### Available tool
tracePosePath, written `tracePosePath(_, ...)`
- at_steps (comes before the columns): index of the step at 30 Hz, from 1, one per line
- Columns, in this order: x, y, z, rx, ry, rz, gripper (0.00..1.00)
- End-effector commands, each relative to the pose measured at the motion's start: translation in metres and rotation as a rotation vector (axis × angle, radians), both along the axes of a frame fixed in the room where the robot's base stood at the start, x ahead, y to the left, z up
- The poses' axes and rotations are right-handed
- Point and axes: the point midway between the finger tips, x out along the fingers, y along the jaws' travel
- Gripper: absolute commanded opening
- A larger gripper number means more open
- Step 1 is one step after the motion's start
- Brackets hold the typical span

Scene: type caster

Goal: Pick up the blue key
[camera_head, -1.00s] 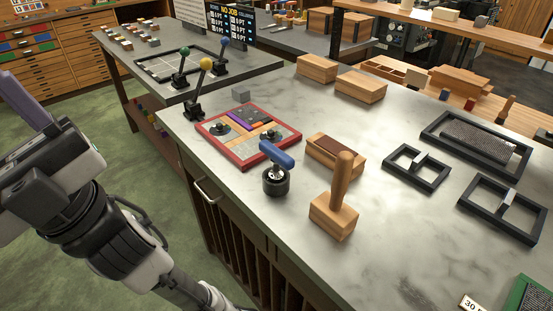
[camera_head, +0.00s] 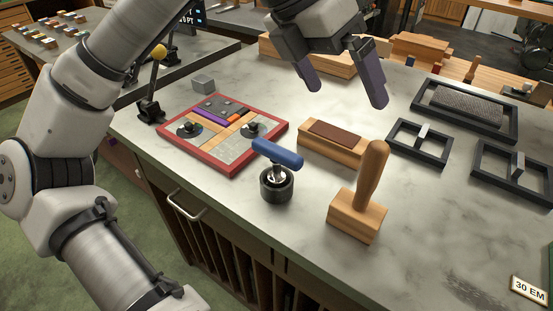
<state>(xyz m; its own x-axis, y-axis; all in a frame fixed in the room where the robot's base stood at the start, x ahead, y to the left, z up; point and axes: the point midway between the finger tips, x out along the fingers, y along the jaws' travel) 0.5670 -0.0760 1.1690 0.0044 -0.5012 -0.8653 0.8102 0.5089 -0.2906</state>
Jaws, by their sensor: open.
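The blue key (camera_head: 277,154) has a blue cross-bar handle on a metal stem. It stands upright in a round black holder (camera_head: 277,187) on the marble worktop, near its front edge. My gripper (camera_head: 345,97) is open and empty, with its purple-grey fingers spread and pointing down. In the picture it is above and to the right of the key, apart from it. Nothing hides the key.
A red-framed tray (camera_head: 228,168) with blocks lies left of the key. A wooden block with a brown pad (camera_head: 333,142) and a wooden-handled stamp (camera_head: 358,205) stand to the right. Black frames (camera_head: 419,143) lie farther right. The front right worktop is mostly clear.

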Motion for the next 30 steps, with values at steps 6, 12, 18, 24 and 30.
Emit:
tracePosePath(6,0.034,0.060,-0.033,0.422,0.067,0.249,1.00)
tracePosePath(12,0.039,0.079,-0.048,0.525,0.091,0.311,1.00)
tracePosePath(18,0.038,0.079,-0.086,0.524,0.091,0.309,1.00)
tracePosePath(24,0.039,0.078,-0.115,0.521,0.090,0.308,1.00)
tracePosePath(30,0.040,0.077,-0.128,0.521,0.090,0.306,1.00)
